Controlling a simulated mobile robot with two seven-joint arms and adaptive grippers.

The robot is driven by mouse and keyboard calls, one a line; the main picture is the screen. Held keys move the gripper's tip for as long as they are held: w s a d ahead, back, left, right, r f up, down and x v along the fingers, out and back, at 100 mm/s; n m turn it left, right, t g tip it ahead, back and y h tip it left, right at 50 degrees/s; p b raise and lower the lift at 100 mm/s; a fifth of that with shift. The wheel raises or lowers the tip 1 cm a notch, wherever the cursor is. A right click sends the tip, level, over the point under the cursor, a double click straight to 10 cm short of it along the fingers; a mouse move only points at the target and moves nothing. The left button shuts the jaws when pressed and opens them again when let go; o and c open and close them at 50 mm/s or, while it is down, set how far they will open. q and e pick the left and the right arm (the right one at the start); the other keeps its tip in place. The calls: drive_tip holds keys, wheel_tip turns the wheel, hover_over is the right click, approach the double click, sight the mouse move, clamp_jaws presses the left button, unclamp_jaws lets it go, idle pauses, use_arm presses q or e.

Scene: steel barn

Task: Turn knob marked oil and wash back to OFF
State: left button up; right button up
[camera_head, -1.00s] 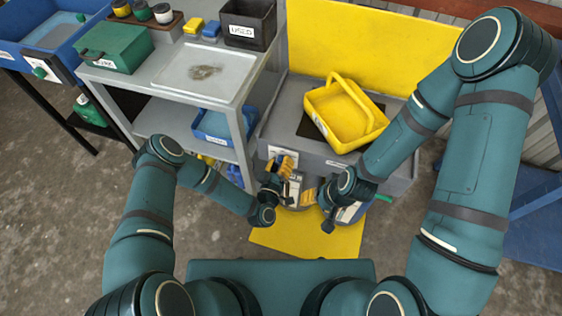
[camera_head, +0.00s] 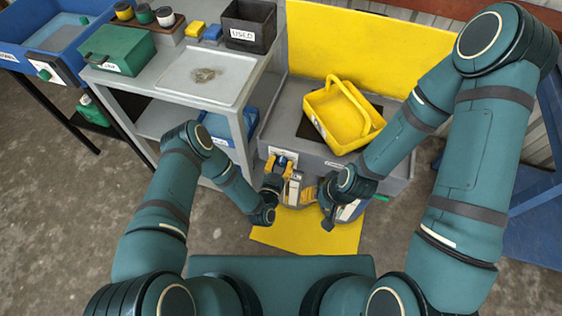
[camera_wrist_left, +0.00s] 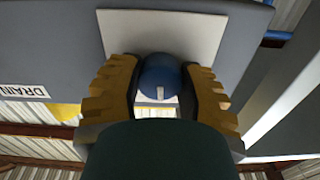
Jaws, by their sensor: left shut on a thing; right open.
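The blue round knob (camera_head: 283,161) sits on a white plate (camera_head: 290,154) on the front of the grey bench. In the left wrist view the knob (camera_wrist_left: 160,74) has a short white mark on its lower side, and the plate (camera_wrist_left: 205,34) lies behind it. My left gripper (camera_head: 280,163) is shut on the knob, one yellow ridged finger on each side; both fingers also show in the left wrist view (camera_wrist_left: 160,88). No lettering on the plate can be read. My right gripper (camera_head: 310,194) is open, lower and to the right, in front of the bench.
A yellow basket (camera_head: 337,125) stands on the grey bench before a yellow back panel (camera_head: 360,45). A DRAIN label (camera_wrist_left: 25,91) is beside the plate. A shelf table (camera_head: 165,90) with a tray and boxes stands left. A yellow mat (camera_head: 300,233) lies below.

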use_arm(q)
drive_tip(key=shift+m, duration=0.5)
drive_tip(key=o, duration=1.2)
drive_tip(key=v, duration=1.2)
